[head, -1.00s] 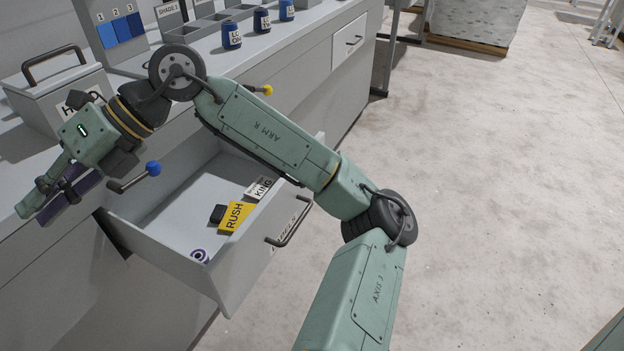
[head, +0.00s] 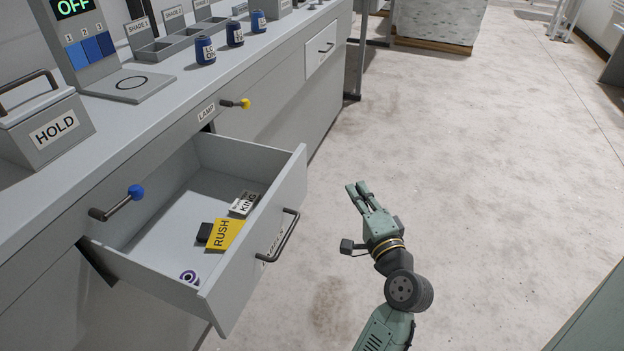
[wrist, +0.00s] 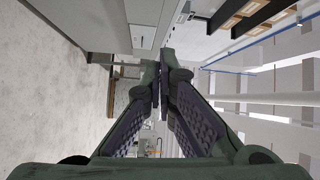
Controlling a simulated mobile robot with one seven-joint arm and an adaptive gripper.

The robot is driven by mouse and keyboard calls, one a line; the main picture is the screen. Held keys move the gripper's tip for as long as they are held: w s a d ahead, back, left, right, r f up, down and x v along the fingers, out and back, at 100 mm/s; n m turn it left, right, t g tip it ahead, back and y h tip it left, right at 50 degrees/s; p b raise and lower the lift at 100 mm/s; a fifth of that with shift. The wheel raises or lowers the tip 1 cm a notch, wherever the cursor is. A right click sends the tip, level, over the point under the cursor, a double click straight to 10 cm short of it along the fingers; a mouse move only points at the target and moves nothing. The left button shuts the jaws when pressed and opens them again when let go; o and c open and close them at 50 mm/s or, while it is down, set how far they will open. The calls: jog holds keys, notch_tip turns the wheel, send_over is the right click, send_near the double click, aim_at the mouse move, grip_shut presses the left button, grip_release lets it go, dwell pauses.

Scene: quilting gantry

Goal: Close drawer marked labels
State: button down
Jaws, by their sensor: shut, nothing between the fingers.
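The drawer (head: 237,290) stands pulled out from the grey bench in the head view. Its front has a dark bar handle (head: 282,236) and a label partly hidden behind the handle. Inside lie a yellow RUSH card (head: 224,235), a white card (head: 243,204), a small black item (head: 205,232) and a purple-and-white roll (head: 189,277). My gripper (head: 357,187) is to the right of the drawer front, apart from it, over the floor. Its fingers are together and empty, and they also show in the wrist view (wrist: 160,85).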

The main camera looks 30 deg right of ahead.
jog(key=s+a+f+y, duration=0.2)
jog(key=s+a+f, duration=0.1)
jog(key=a+f, duration=0.1)
jog(key=p, duration=0.4)
send_near(305, 176)
jog(key=w+d, duration=0.1)
jog(key=w, duration=0.3)
jog(key=shift+w+a+r+y, duration=0.1)
jog(key=shift+w+r+y, duration=0.1)
jog(key=shift+w+y, duration=0.1)
